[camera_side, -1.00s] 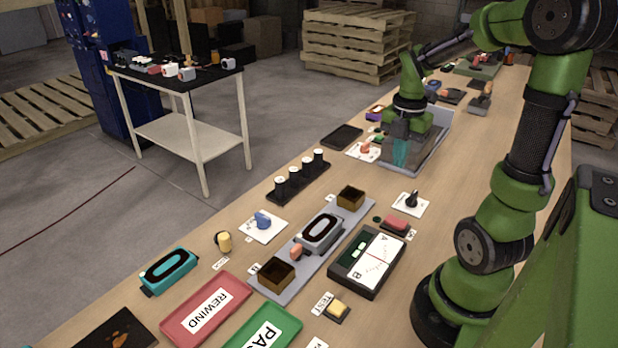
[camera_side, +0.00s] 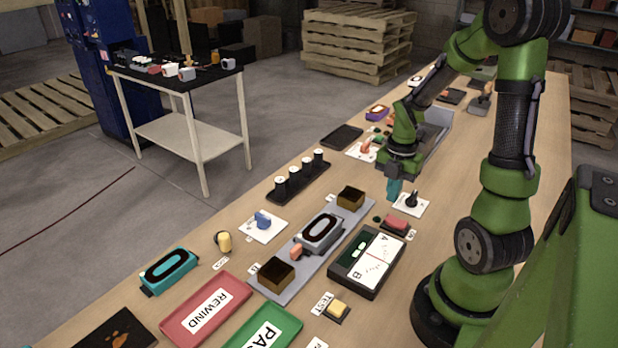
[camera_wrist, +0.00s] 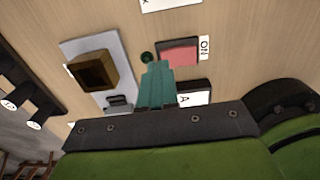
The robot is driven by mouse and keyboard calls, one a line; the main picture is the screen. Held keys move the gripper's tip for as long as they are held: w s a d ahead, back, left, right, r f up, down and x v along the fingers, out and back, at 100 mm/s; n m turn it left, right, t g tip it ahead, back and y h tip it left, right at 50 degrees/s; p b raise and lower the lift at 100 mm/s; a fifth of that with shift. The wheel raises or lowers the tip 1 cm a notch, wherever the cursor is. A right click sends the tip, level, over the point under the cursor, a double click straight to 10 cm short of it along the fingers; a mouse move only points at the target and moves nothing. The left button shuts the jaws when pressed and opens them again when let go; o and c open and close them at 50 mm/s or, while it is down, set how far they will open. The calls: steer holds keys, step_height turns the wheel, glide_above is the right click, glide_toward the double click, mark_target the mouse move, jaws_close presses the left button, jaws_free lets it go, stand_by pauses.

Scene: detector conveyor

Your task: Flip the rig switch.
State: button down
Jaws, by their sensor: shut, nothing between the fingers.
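A red rocker switch (camera_side: 397,222) with a small label lies on the bench; the wrist view shows its red top (camera_wrist: 180,53) and the label reading ON. A small dark green lamp (camera_side: 377,219) sits at its left. I cannot read any label naming the rig. My gripper (camera_side: 393,192) has teal fingers, shut and empty. It hangs above the bench, behind the red switch and left of a black knob on a white plate (camera_side: 411,203). In the wrist view, the fingers (camera_wrist: 156,75) appear just beside the red switch and lamp. Contact is not visible.
A grey rail (camera_side: 270,290) carries brown boxes (camera_side: 350,197) and a grey display unit (camera_side: 319,232). An A/B meter box (camera_side: 370,262) stands in front of the switch. A blue knob (camera_side: 263,220) and black post rack (camera_side: 297,182) lie left.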

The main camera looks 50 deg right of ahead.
mark_target(396, 222)
steer(key=shift+f, duration=2.15)
steer(key=shift+w+f, duration=0.15)
steer(key=shift+f, duration=0.1)
steer(key=shift+r, duration=0.2)
steer(key=shift+r, duration=0.7)
